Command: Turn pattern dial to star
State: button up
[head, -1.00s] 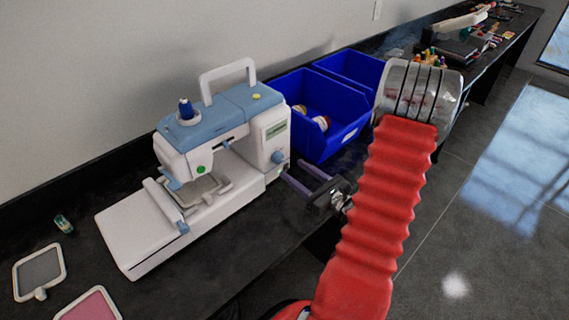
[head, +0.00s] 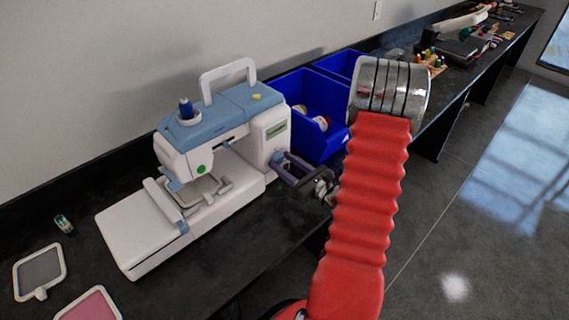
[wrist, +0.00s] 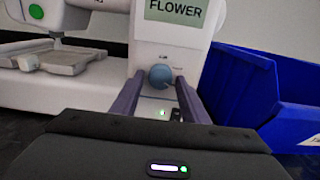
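The white and blue sewing machine (head: 215,150) stands on the black counter. Its blue round pattern dial (wrist: 160,76) is on the end column, below a green display (wrist: 174,10) that reads "FLOWER". The display is also small in the head view (head: 276,129). My gripper (wrist: 158,88) is open, with one purple finger on each side of the dial in the wrist view. The fingers look just short of or around the dial; contact cannot be told. In the head view my gripper (head: 284,163) is at the machine's right end and partly covers the dial.
Blue bins (head: 308,108) with spools stand close to the right of the machine and also show in the wrist view (wrist: 270,95). Embroidery hoops (head: 40,272) lie at the front left. The wall is behind.

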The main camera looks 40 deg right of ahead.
jog(key=c, duration=0.8)
jog(key=shift+n, duration=0.4)
jog(key=n, duration=1)
jog(key=shift+n, duration=0.4)
jog(key=n, duration=1.2)
jog(key=shift+n, duration=0.3)
